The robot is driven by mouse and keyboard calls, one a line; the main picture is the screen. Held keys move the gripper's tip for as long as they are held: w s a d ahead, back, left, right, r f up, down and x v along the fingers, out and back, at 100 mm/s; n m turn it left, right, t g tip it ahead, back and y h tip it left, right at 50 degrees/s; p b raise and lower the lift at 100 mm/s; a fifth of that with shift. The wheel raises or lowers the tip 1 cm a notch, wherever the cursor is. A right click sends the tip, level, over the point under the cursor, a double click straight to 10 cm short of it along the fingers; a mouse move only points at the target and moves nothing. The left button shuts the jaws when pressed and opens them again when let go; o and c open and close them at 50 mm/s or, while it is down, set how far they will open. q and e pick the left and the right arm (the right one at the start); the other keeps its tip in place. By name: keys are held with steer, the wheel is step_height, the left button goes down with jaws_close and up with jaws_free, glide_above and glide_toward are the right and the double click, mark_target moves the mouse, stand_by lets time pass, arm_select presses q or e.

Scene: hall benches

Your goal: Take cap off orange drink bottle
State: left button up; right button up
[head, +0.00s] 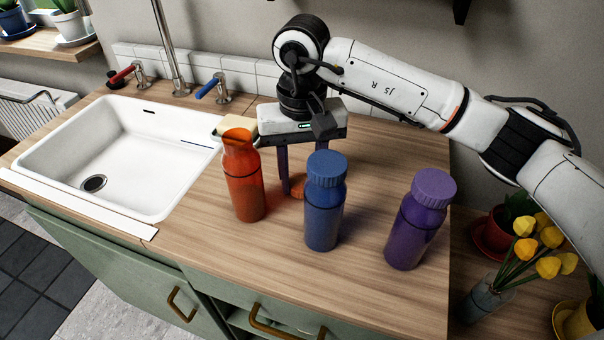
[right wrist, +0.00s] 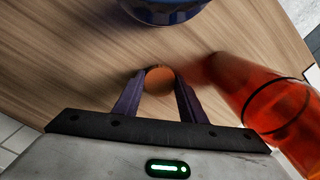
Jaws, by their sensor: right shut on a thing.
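The orange drink bottle (head: 244,185) stands upright on the wooden counter, its top open and bare. In the right wrist view the orange bottle (right wrist: 283,112) shows at the right. The orange cap (head: 297,190) is off the bottle, between the fingers of my right gripper (head: 292,184), low over the counter behind the blue bottle. I cannot tell whether it touches the wood. In the right wrist view the cap (right wrist: 159,79) sits between both fingertips of my right gripper (right wrist: 159,84), which is shut on it. My left gripper is not in view.
A blue capped bottle (head: 324,205) and a purple capped bottle (head: 419,222) stand right of the orange one. A white sink (head: 185,150) is at the left, with a sponge (head: 233,126) near its edge. The counter front (head: 250,265) is clear. Yellow flowers (head: 537,250) stand lower right.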

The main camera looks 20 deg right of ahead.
steer(key=shift+f, duration=0.2)
steer(key=o, duration=1.2)
steer(key=shift+r, duration=0.1)
